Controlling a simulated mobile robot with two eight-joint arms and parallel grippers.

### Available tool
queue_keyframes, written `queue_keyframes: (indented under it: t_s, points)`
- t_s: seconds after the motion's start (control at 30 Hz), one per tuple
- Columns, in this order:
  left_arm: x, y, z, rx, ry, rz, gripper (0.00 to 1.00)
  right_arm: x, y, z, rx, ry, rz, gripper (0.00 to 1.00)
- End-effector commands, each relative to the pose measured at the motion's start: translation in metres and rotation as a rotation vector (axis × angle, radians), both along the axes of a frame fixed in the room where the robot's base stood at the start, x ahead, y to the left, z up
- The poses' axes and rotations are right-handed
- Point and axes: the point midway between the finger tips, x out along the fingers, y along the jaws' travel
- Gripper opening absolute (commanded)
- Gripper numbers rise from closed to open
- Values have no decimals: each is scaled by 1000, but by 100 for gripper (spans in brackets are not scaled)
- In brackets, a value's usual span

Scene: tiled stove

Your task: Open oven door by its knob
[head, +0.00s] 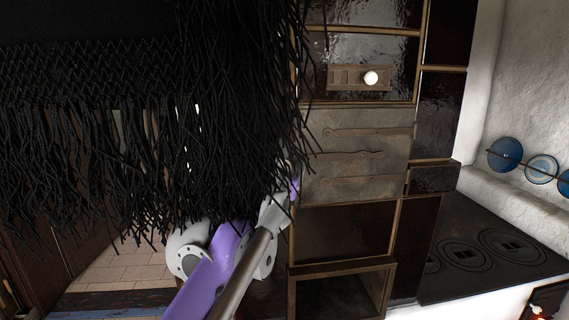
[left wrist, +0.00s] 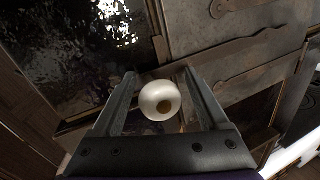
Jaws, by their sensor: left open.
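The oven door (head: 350,155) is a grey metal panel with long strap hinges on the front of the dark tiled stove. It also shows at the upper right of the left wrist view (left wrist: 240,55). A round white knob (left wrist: 160,100) with a brownish centre lies between the two fingers of my left gripper (left wrist: 158,78). The fingers are open on either side of it; I cannot tell whether they touch it. In the head view my left gripper (head: 291,188) is at the door's left edge, partly behind black fringe, and this knob is hidden. My right gripper is not in view.
Black fringe (head: 230,110) hangs over the left and middle of the head view. Another white knob (head: 370,78) sits on a small plate above the door. An open niche (head: 340,268) is below. A cooktop (head: 490,245) stands at right, with blue plates (head: 505,154) on the wall.

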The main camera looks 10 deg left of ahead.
Motion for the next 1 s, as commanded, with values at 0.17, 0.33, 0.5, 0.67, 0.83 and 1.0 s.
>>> queue_keyframes:
  t_s: [0.17, 0.33, 0.5, 0.67, 0.83, 1.0]
  points:
    - [4, 0, 0, 0, 0, 0, 77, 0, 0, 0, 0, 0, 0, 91]
    - [3, 0, 0, 0, 0, 0, 75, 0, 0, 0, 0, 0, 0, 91]
    - [3, 0, 0, 0, 0, 0, 45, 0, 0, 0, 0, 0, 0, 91]
    - [3, 0, 0, 1, 0, -1, 16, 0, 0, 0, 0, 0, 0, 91]
    - [3, -1, 0, 1, 0, -2, 0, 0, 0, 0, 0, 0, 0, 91]
    - [3, -1, 0, 2, 2, -3, 0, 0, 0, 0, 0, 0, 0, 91]
